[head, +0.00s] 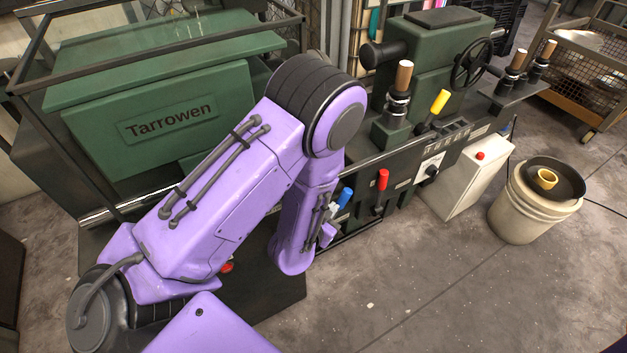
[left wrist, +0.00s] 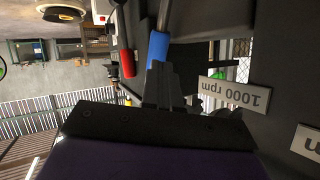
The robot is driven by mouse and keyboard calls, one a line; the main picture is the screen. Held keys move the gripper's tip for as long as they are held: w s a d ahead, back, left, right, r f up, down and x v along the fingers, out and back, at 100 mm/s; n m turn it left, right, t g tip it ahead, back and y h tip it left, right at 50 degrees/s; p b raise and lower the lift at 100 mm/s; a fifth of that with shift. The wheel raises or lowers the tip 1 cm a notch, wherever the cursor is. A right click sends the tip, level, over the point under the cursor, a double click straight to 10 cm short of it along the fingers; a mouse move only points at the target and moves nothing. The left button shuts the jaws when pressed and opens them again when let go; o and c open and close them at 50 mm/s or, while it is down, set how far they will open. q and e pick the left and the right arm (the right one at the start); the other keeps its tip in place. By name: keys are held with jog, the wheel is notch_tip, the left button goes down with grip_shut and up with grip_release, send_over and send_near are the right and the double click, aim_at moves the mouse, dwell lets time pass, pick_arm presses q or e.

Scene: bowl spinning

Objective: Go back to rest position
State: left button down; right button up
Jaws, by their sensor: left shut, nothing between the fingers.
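My left arm (head: 225,190) is purple and bends down in front of a green lathe-like machine marked Tarrowen (head: 165,150). My left gripper (head: 333,225) is mostly hidden behind the forearm in the head view. In the left wrist view its fingers (left wrist: 157,85) are shut, with nothing between them. Their tips are close to a blue lever handle (left wrist: 158,46), which also shows in the head view (head: 344,197). I cannot tell whether they touch it. My right gripper is not in view.
A red lever (head: 382,180) stands right of the blue one, and a yellow lever (head: 439,101) is higher up. A bucket (head: 520,213) with a dark pan and a small yellow bowl (head: 546,179) stands at the right. A wire cart (head: 580,75) is behind. The front floor is clear.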

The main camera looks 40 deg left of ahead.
pick_arm(q)
jog(key=a+p+v, duration=0.1)
jog(key=p+v, duration=0.3)
jog(key=v, duration=0.7)
jog(key=s+a+f+n+g+p, duration=0.1)
jog(key=s+a+n+g+p, duration=0.1)
jog(key=s, duration=0.3)
jog(key=s+a+f+n+g+y+p, duration=0.1)
jog(key=s+f+n+g+p, duration=0.1)
jog(key=s+n+g+p, duration=0.1)
jog(key=s+a+f+n+g+y+p, duration=0.1)
jog(key=s+a+f+n+g+p, duration=0.1)
jog(key=s+g, duration=0.3)
jog(key=shift+s+a+n+p, duration=0.3)
jog(key=shift+s+n+p, duration=0.35)
jog(key=shift+s, duration=0.5)
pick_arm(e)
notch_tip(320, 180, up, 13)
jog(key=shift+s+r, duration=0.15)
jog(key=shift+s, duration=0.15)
pick_arm(q)
jog(key=shift+f, duration=0.1)
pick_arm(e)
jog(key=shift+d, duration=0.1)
